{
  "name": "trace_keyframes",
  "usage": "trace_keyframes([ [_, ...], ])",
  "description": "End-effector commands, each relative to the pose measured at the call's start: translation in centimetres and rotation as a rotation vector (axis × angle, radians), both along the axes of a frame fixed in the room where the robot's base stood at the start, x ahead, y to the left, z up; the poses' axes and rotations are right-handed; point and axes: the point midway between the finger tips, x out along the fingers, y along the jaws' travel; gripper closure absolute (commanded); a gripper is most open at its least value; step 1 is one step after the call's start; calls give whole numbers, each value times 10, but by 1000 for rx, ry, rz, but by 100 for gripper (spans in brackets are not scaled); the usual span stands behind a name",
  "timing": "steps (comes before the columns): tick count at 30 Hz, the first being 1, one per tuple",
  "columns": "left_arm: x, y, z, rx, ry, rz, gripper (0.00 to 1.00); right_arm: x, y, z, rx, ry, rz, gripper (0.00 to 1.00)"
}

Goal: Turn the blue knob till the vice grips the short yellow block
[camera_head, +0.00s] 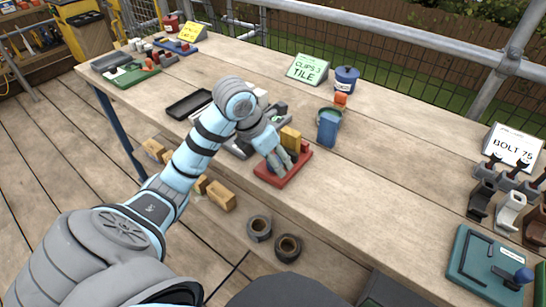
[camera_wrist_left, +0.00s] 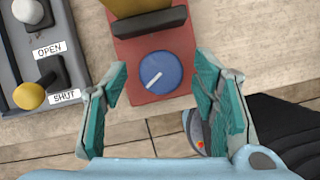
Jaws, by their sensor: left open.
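The red vice (camera_head: 296,171) stands near the front edge of the bench, with a yellow block (camera_head: 291,137) upright in it. In the left wrist view the block (camera_wrist_left: 133,6) is cut off at the top, behind the dark jaw bar (camera_wrist_left: 152,23). I cannot tell whether the jaws touch it. The round blue knob (camera_wrist_left: 160,70) with a white pointer mark is on the near end of the vice. My left gripper (camera_wrist_left: 161,84) is open, its teal fingers apart on either side of the knob. In the head view my left gripper (camera_head: 279,161) partly hides the vice.
A grey panel (camera_wrist_left: 38,62) with levers labelled OPEN and SHUT is left of the vice. A blue bucket (camera_head: 328,127) stands close right of it. A black tray (camera_head: 189,104) lies beyond my arm. The bench right of the vice is clear up to the hooks (camera_head: 510,206).

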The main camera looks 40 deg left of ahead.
Motion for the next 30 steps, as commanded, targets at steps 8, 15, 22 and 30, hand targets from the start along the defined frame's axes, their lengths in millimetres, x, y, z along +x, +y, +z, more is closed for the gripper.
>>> trace_keyframes([
  [8, 2, -1, -3, -1, 0, 0, 46, 0, -2, -2, -3, 1, 1, 60],
  [15, 2, -1, -3, -1, -1, 0, 77, 0, -4, -2, -6, 1, 2, 60],
  [22, 2, 0, -3, -1, 0, -4, 94, 0, -5, -2, -7, 1, 2, 60],
  [30, 2, 1, -3, 2, 1, -67, 94, 0, -5, -4, -7, 1, 2, 60],
])
